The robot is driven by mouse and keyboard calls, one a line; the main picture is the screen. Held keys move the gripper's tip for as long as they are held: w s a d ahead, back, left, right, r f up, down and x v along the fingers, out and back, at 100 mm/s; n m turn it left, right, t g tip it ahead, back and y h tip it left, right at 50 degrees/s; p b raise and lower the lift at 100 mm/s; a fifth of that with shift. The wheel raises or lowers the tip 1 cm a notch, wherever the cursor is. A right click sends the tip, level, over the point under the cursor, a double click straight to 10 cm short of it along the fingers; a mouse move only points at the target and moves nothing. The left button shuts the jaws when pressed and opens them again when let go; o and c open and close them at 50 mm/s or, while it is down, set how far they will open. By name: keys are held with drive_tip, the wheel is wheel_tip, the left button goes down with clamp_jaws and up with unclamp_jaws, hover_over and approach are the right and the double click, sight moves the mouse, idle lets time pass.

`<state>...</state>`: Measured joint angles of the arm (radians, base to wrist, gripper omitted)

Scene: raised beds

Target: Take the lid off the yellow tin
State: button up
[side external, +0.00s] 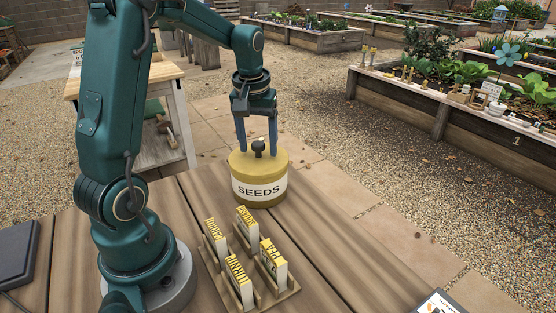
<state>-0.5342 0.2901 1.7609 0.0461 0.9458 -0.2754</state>
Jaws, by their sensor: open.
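The yellow tin (259,190) stands upright on the wooden table, with a white band reading SEEDS. Its yellow lid (273,159) is on top, with a dark round knob (258,147) at the centre. My gripper (257,147) points straight down over the tin, and its blue fingers are open. One finger is on the left of the knob and the other on the right, with gaps showing between. Whether the fingertips touch the lid's top I cannot tell.
A wooden rack (288,292) with several labelled seed packets stands on the table in front of the tin. A printed card (437,303) lies at the lower right edge, and a dark flat object (15,262) at the left. The table right of the tin is clear.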

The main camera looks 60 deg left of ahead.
drive_tip(key=shift+f, duration=0.25)
clamp_jaws()
drive_tip(key=shift+r, duration=0.1)
